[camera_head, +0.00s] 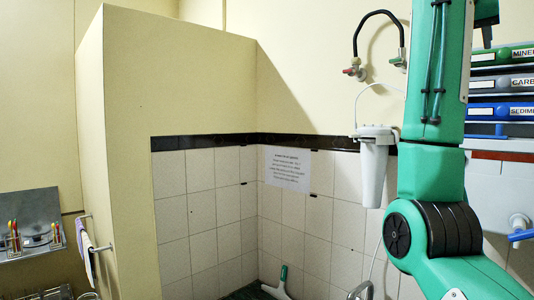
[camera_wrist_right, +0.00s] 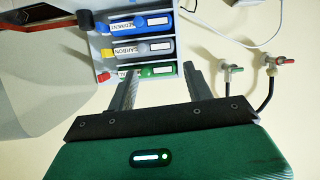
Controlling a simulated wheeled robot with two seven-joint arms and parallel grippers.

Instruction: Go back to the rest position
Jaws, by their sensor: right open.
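My right gripper (camera_wrist_right: 160,68) is open in the right wrist view, its two grey fingers apart with nothing between them. Beyond the fingertips is a rack of three labelled filter cartridges: blue sediment (camera_wrist_right: 140,22), grey carbon (camera_wrist_right: 142,48) and green (camera_wrist_right: 150,71). In the head view my green right arm rises on the right, and the hand is mostly beyond the top edge. The same rack shows there at the right edge, with the green cartridge (camera_head: 505,56) on top. My left gripper is out of view.
A white filter housing (camera_head: 374,170) hangs on the wall beside my arm. Two taps (camera_head: 355,70) with a black hose sit above it. A tiled corner with a paper notice (camera_head: 287,168) and a squeegee (camera_head: 278,286) lies left. A beige partition (camera_head: 165,75) juts out.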

